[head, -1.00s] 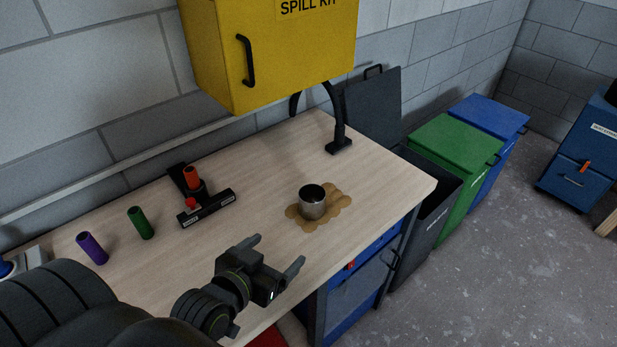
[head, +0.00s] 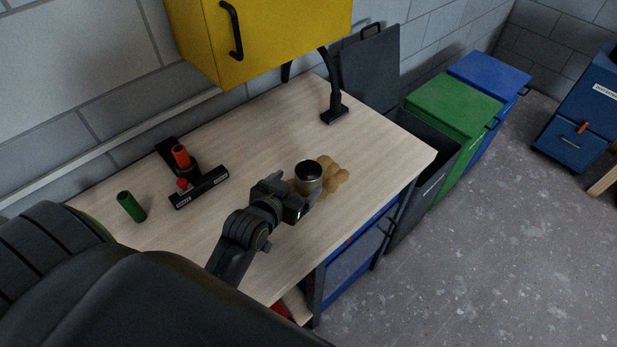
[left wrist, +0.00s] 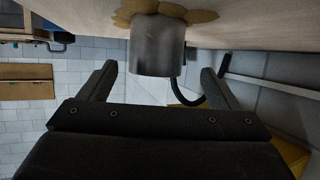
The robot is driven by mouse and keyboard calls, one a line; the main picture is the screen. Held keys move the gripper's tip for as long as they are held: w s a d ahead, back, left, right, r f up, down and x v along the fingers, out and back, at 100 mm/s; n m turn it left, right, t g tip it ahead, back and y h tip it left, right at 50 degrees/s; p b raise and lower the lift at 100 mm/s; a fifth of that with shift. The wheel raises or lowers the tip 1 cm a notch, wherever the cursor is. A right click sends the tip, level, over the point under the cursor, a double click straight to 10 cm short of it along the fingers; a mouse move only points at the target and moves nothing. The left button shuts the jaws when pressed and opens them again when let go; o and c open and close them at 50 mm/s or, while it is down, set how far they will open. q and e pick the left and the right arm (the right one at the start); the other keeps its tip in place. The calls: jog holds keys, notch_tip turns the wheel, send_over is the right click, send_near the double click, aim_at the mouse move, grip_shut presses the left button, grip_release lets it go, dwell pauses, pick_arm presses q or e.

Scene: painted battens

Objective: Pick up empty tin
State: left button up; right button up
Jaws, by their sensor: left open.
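The empty tin (head: 308,178) is a small grey metal cup. It stands upright, open end up, on a brown spill patch (head: 336,181) on the bench. My left gripper (head: 292,190) is open and low over the bench, right beside the tin on its near left side. In the left wrist view the tin (left wrist: 158,46) lies ahead, in line with the gap between the two open fingers (left wrist: 158,75). I cannot tell whether the fingers reach past its near side. My right gripper is out of view.
A black curved-arm post (head: 334,112) stands behind the tin. A yellow cabinet (head: 290,35) hangs above. Bins (head: 455,105) stand beyond the right edge.

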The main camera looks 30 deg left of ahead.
aim_at(314, 170)
pick_arm(q)
jog(key=shift+w+f, duration=0.15)
jog(key=shift+w, duration=0.35)
jog(key=shift+w+d+f+p, duration=0.1)
jog(key=shift+w+p, duration=0.3)
jog(key=shift+w, duration=0.2)
jog(key=x, duration=0.1)
jog(key=p+x, duration=0.1)
jog(key=x, duration=0.1)
jog(key=shift+d, duration=0.2)
jog(key=shift+w+f, duration=0.25)
jog(key=shift+w, duration=0.2)
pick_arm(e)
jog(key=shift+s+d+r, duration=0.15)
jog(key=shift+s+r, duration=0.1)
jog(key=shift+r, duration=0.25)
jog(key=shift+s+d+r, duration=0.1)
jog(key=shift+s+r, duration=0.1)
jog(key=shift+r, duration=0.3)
pick_arm(q)
jog(key=c, duration=1)
jog(key=shift+c, duration=0.2)
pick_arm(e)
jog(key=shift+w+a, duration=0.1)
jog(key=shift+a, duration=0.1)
